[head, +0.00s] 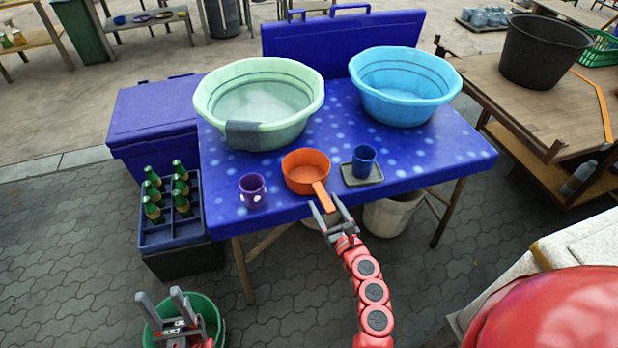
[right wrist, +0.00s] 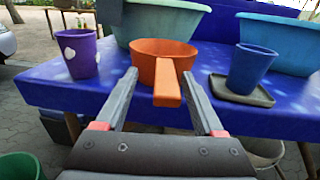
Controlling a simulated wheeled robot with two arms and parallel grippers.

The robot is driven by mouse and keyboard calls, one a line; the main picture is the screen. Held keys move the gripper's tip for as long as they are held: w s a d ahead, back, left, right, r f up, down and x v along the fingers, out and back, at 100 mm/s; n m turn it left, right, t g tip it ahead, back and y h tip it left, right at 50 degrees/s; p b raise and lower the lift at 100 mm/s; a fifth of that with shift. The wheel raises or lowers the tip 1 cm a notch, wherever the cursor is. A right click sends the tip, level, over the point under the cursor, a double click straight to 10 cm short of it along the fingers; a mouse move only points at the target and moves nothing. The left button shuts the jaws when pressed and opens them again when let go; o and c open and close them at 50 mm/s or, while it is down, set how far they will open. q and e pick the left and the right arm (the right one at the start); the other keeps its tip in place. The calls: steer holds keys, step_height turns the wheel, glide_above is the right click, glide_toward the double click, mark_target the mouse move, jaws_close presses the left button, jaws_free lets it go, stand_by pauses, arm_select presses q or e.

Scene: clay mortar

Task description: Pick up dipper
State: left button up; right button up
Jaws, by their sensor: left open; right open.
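The orange dipper (head: 305,172) stands upright on the blue spotted table (head: 420,165) near its front edge, its handle (head: 324,196) pointing toward me. My right gripper (head: 332,211) is open at the handle's end. In the right wrist view the dipper's handle (right wrist: 167,82) lies between the spread fingertips of the right gripper (right wrist: 160,84); I cannot tell whether they touch it. The dipper's bowl (right wrist: 163,50) is beyond the fingertips. My left gripper (head: 163,308) is open and empty, low at the left, over a green bucket (head: 217,318) on the ground.
A purple cup (head: 252,191) stands left of the dipper, and a blue cup (head: 364,161) on a small tray (head: 376,178) right. A green basin (head: 285,78) and a blue basin (head: 405,85) stand behind. A bottle crate (head: 190,231) is left of the table.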

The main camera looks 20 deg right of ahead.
mark_target(315, 182)
steer(key=w, duration=0.5)
steer(key=shift+w+f, duration=0.1)
steer(key=shift+f, duration=0.05)
steer(key=shift+c, duration=0.3)
jaws_close()
stand_by(0.9)
